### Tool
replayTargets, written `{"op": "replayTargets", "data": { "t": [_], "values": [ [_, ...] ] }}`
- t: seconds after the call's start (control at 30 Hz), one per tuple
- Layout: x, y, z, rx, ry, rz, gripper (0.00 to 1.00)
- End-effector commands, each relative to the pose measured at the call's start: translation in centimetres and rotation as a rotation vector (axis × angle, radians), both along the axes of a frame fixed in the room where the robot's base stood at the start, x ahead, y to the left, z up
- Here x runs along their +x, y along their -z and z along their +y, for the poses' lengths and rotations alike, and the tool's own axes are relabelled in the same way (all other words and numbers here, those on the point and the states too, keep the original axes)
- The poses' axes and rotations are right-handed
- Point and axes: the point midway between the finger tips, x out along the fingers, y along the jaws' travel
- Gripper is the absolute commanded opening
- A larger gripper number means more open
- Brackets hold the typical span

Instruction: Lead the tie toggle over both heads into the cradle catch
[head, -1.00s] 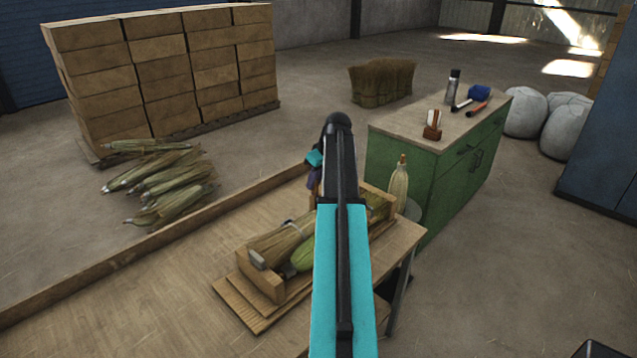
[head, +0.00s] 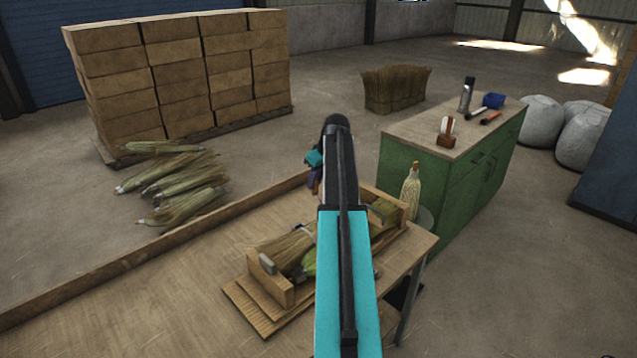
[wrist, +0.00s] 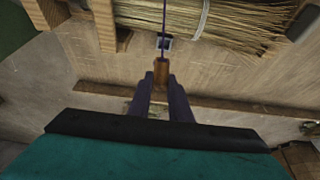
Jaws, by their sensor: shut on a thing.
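The wooden cradle (head: 280,290) stands on the workbench, with straw broom heads (head: 285,250) lying in it; my arm hides its middle. In the wrist view, a straw broom head (wrist: 245,22) with a pale band lies at the upper right, beside wooden cradle parts (wrist: 102,25). My gripper (wrist: 160,80) has purple fingers shut on the small brown wooden toggle (wrist: 160,66). A thin purple cord (wrist: 164,18) runs up from the toggle, past a small grey square fitting (wrist: 163,43). In the head view my gripper (head: 314,182) shows only partly, left of my arm. I cannot tell which part is the catch.
A green cabinet (head: 440,195) with tools on top stands beyond the bench. A pale bottle-shaped bundle (head: 411,192) stands at the bench's right end. Stacked boxes (head: 180,75) and loose straw bundles (head: 175,185) are at the left. The bench's left part is clear.

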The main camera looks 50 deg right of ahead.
Motion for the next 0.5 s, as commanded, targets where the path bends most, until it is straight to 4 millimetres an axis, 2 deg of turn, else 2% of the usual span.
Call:
{"op": "replayTargets", "data": {
  "t": [0.5],
  "values": [
    [2.8, 0.0, 0.0, 0.0, 0.0, 0.0, 0.0]
  ]
}}
